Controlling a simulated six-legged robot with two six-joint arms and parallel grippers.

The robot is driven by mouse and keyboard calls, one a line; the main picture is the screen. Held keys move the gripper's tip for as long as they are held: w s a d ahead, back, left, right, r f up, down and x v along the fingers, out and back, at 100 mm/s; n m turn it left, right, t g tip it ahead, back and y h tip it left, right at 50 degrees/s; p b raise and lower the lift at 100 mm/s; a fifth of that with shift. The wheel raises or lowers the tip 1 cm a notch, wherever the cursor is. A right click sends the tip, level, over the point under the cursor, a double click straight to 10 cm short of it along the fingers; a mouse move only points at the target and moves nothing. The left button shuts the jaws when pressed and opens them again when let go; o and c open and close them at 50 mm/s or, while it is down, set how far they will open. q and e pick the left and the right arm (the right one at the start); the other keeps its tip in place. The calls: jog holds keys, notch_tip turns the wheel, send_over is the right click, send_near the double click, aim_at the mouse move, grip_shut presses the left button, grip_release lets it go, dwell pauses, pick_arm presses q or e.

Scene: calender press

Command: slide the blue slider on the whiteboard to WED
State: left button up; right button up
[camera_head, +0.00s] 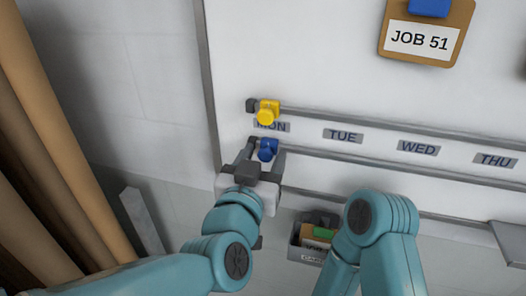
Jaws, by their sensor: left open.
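The whiteboard (300,50) fills the upper right of the head view. The blue slider (267,149) sits at the left end of the lower rail (370,158), below the MON label (272,127). The WED label (418,148) is farther right, past the TUE label (343,135). My left gripper (265,154) is open, with one finger on each side of the blue slider. I cannot tell whether the fingers touch it. My right arm comes in at the lower right; its gripper is not visible.
A yellow slider (267,111) sits on the upper rail above the blue one. The THU label (495,160) is at the right. A clipboard marked JOB 51 (424,37) hangs at the top right. A grey bin (307,250) is below the board.

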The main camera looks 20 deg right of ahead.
pick_arm(q)
jog(key=shift+w, duration=0.1)
jog(key=shift+s+a+r, duration=0.1)
jog(key=shift+s, duration=0.2)
jog(key=shift+w, duration=0.1)
grip_shut()
